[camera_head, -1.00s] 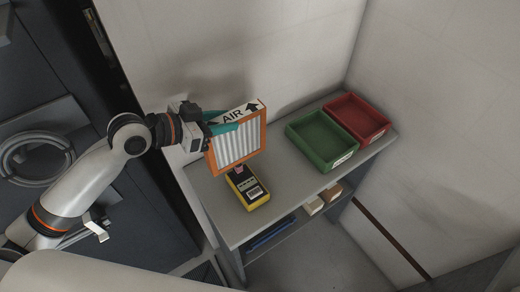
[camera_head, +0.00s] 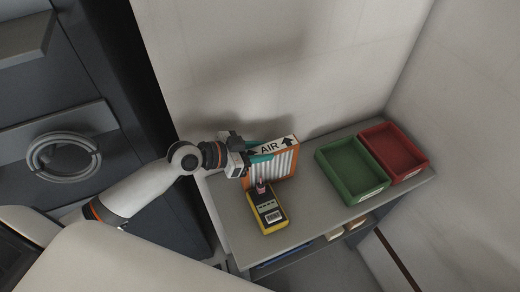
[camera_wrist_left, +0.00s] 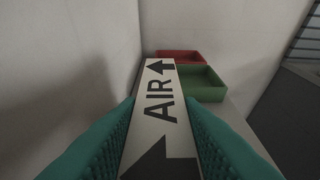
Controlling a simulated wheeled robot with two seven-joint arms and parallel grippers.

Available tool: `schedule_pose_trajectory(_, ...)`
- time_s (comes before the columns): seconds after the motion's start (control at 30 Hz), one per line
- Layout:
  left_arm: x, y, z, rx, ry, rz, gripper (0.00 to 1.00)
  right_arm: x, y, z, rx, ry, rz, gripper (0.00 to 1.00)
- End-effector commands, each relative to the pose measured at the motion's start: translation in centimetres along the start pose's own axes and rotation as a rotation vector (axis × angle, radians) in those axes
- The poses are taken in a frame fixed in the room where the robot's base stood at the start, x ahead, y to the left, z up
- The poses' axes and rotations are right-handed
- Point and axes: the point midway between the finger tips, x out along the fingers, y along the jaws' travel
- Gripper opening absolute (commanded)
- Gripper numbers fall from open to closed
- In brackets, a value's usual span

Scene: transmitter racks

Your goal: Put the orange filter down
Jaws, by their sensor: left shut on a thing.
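The orange filter (camera_head: 284,166) has an orange frame, white pleats and a white top edge marked "AIR" with black arrows. It stands upright at the back left of the grey bench, behind a yellow meter. My left gripper (camera_head: 262,157) is shut on the filter's top edge. In the left wrist view, its teal fingers (camera_wrist_left: 165,135) lie on both sides of the white label strip of the filter (camera_wrist_left: 160,100). I cannot tell whether the filter's bottom touches the bench. My right gripper is not in view.
The grey bench (camera_head: 310,210) carries the yellow meter (camera_head: 267,209) close in front of the filter. A green bin (camera_head: 350,172) and a red bin (camera_head: 393,152) stand to the right. Bare bench lies between meter and green bin. Walls close off the back and right.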

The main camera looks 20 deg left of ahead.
Motion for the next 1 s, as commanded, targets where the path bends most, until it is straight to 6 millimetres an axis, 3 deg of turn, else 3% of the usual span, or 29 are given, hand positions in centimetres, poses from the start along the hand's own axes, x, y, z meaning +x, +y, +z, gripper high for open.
schedule_pose_trajectory(0.37, 0.2, 0.1, -0.5, 0.001, -0.002, 0.001, 0.0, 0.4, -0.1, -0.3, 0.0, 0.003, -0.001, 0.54)
schedule_pose_trajectory(0.4, 0.2, 0.0, -0.4, 0.001, -0.001, 0.001, 0.39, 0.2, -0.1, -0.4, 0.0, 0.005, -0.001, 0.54)
schedule_pose_trajectory(0.5, 0.1, 0.0, -0.4, 0.001, -0.001, 0.001, 0.54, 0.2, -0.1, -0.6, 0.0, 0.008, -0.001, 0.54)
schedule_pose_trajectory(0.87, -0.1, 0.0, 0.0, 0.001, -0.001, 0.001, 0.54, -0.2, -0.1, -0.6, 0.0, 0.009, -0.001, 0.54)
schedule_pose_trajectory(1.0, -1.9, 0.1, -0.6, 0.004, 0.002, 0.002, 0.54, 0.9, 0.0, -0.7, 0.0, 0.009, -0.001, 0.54)
